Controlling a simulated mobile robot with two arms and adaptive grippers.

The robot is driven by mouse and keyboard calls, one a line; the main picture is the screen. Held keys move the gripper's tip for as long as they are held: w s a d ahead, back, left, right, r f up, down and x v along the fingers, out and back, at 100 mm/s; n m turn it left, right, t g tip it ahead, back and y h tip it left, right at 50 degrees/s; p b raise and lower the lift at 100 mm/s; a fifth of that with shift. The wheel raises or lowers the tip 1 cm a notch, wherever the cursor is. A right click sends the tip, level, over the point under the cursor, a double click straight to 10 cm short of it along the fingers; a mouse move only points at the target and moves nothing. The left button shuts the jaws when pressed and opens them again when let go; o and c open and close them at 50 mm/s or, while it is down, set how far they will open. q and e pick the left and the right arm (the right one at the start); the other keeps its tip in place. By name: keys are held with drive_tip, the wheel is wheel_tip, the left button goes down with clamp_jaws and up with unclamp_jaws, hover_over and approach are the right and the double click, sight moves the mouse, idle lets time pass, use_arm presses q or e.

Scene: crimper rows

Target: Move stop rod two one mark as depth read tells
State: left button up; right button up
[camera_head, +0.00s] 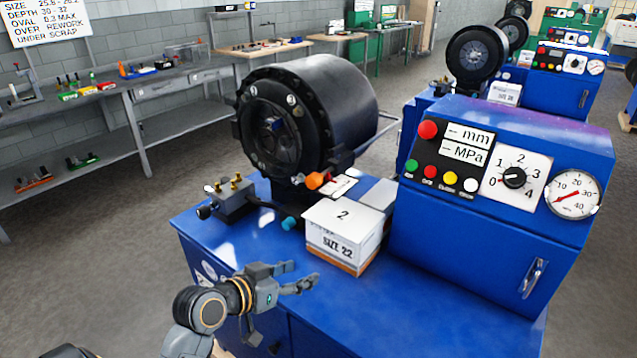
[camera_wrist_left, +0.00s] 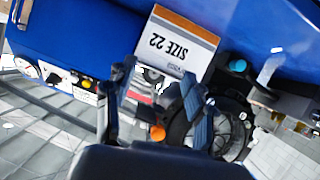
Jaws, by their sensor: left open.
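My left gripper (camera_head: 302,274) is open and empty, in front of the blue crimper bench and just left of the box. Its two fingers (camera_wrist_left: 158,85) stand apart in the left wrist view. The black crimper head (camera_head: 310,110) is behind it. A rod with an orange knob (camera_head: 316,180) is beside the head; the orange knob also shows in the left wrist view (camera_wrist_left: 157,132). A teal knob (camera_head: 289,223) sits lower, left of the box. I cannot tell which is the stop rod, and no marks are readable. The mm and MPa displays (camera_head: 467,145) show only dashes. My right gripper is out of view.
A brass-fitted block (camera_head: 232,198) is at the bench's left. The control panel (camera_head: 500,180) rises at the right. A grey shelf bench (camera_head: 150,85) is beyond open floor.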

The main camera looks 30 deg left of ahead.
sight(310, 184)
use_arm(q)
drive_tip(key=a+r+n+t, duration=0.1)
drive_tip(key=a+r+t, duration=0.5)
drive_tip(key=r, duration=0.7)
drive_tip(key=shift+g+y, duration=0.3)
drive_tip(key=shift+g, duration=0.2)
drive_tip(key=w+p, duration=0.4)
drive_tip(key=w, duration=0.9)
drive_tip(key=shift+w+d+p, duration=0.2)
drive_tip(key=shift+p, duration=0.15)
drive_tip(key=shift+w+f, duration=0.1)
drive_tip(key=shift+w, duration=0.4)
clamp_jaws()
